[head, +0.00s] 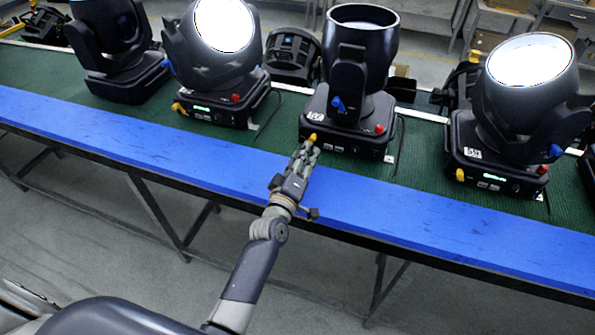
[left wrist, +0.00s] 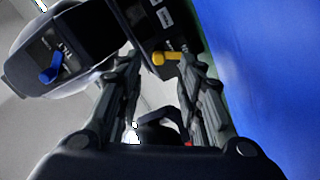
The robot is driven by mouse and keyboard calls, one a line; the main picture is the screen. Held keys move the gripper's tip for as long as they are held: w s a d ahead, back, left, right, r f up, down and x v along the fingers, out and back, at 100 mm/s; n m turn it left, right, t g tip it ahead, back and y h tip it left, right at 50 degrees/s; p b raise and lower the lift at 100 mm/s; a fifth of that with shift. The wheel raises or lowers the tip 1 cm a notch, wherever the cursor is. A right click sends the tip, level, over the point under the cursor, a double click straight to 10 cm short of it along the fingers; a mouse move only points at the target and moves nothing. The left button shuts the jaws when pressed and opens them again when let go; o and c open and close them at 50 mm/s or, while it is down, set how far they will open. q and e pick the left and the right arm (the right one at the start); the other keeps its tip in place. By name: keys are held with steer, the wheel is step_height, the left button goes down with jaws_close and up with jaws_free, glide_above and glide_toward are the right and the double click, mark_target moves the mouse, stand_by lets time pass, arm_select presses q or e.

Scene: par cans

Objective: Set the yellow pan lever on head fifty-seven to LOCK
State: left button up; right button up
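The middle moving-head light (head: 345,85) stands on the green-topped bench, with a white number label (head: 309,116) too small for me to read surely. Its yellow lever (head: 312,137) sticks out low on the front left of its base. My left gripper (head: 305,150) is at this lever. In the left wrist view the yellow lever (left wrist: 166,58) lies between the spread fingers (left wrist: 160,65), closer to the right finger; I cannot tell whether they touch. The fingers are open. The lever's LOCK marking is not readable. My right gripper is not in view.
A blue strip (head: 420,215) runs along the bench's front edge. Another lit head (head: 520,105) stands right, and others (head: 215,60) stand left. The middle head also has a blue lever (head: 338,103) and a red knob (head: 379,129). The floor before the bench is clear.

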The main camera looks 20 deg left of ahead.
arm_select(q)
steer(key=s, duration=0.6)
steer(key=shift+s, duration=0.1)
stand_by(0.4)
